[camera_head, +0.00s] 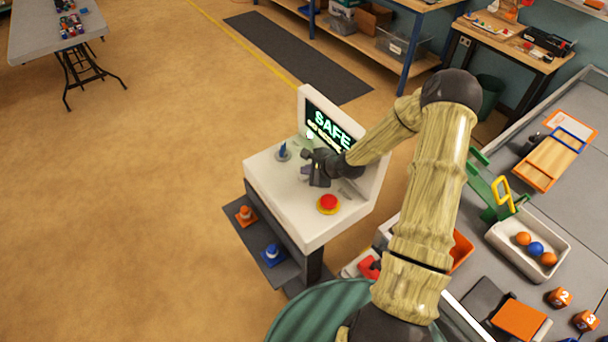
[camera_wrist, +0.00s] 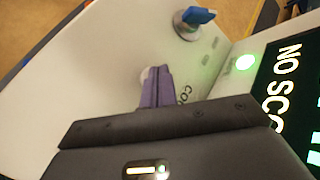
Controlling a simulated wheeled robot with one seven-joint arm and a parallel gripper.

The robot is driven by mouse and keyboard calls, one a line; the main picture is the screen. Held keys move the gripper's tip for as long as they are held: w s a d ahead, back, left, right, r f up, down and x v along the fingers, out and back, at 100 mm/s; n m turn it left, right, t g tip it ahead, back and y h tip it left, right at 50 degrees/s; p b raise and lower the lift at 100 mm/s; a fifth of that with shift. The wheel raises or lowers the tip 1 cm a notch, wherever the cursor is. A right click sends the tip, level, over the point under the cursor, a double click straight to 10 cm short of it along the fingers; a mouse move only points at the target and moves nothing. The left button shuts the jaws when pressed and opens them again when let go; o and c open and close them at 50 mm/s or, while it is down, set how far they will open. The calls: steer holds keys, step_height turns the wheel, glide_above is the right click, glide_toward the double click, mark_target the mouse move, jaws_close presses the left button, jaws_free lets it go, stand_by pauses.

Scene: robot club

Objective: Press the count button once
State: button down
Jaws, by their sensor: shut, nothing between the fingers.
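The white control console (camera_head: 280,195) stands in the middle of the head view, its screen (camera_head: 328,128) reading SAFE. My gripper (camera_head: 314,178) is shut and empty, low over the console top.
A blue switch (camera_head: 283,150) is at the console's left and a red button (camera_head: 328,203) at its front. A green light (camera_wrist: 245,62) glows beside the screen. A grey table (camera_head: 480,235) with trays and blocks is at right. Open floor lies left.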

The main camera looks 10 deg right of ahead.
mark_target(307, 177)
steer(key=shift+f, duration=0.5)
stand_by(0.4)
steer(key=shift+r, duration=0.15)
steer(key=shift+r+p, duration=0.65)
steer(key=shift+r, duration=0.15)
steer(key=shift+r, duration=0.1)
step_height(307, 177, up, 5)
steer(key=p, duration=0.4)
stand_by(0.9)
